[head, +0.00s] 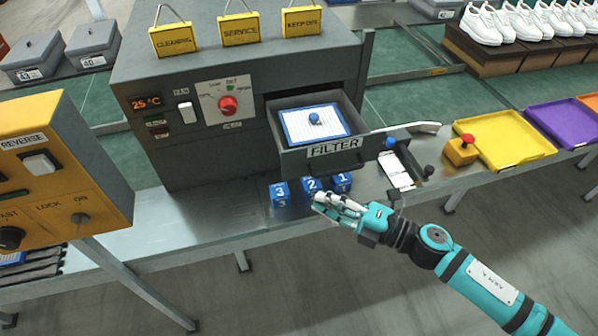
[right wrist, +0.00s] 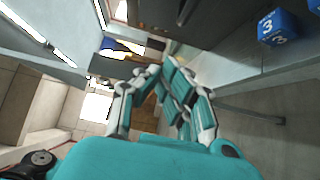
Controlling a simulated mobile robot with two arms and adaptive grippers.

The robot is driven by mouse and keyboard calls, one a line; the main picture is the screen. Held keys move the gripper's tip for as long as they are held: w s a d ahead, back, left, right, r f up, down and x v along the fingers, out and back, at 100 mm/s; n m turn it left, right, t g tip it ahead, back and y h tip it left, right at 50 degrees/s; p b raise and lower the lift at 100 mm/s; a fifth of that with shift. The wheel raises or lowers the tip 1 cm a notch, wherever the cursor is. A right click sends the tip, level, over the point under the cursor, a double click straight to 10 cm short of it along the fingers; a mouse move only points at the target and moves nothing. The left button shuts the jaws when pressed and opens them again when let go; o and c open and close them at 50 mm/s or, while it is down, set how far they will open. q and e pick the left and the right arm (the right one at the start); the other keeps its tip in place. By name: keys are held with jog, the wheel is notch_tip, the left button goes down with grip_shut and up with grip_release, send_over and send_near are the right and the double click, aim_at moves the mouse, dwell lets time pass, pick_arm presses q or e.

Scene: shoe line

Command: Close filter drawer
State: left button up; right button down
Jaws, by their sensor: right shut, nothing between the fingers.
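The filter drawer (head: 321,157) is pulled out from the front of the grey machine (head: 235,110). It is labelled FILTER and holds a white mesh filter with a blue frame and blue knob (head: 314,119). My right gripper (head: 318,201) is shut and empty, below and in front of the drawer, close to the numbered blue cubes (head: 279,193). In the right wrist view its fingers (right wrist: 160,75) show, and a blue cube marked 3 (right wrist: 281,27) is at the upper right. My left gripper is not in view.
A clipboard-like white card (head: 397,172), a lever with a blue knob, and a yellow box with a red button (head: 462,150) stand right of the drawer. A yellow control box (head: 55,165) is at left. Yellow (head: 517,160) and purple trays lie at right.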

jog(key=w+a+p, duration=0.2)
jog(key=w+a, duration=0.3)
jog(key=w, duration=0.1)
jog(key=shift+a, duration=0.4)
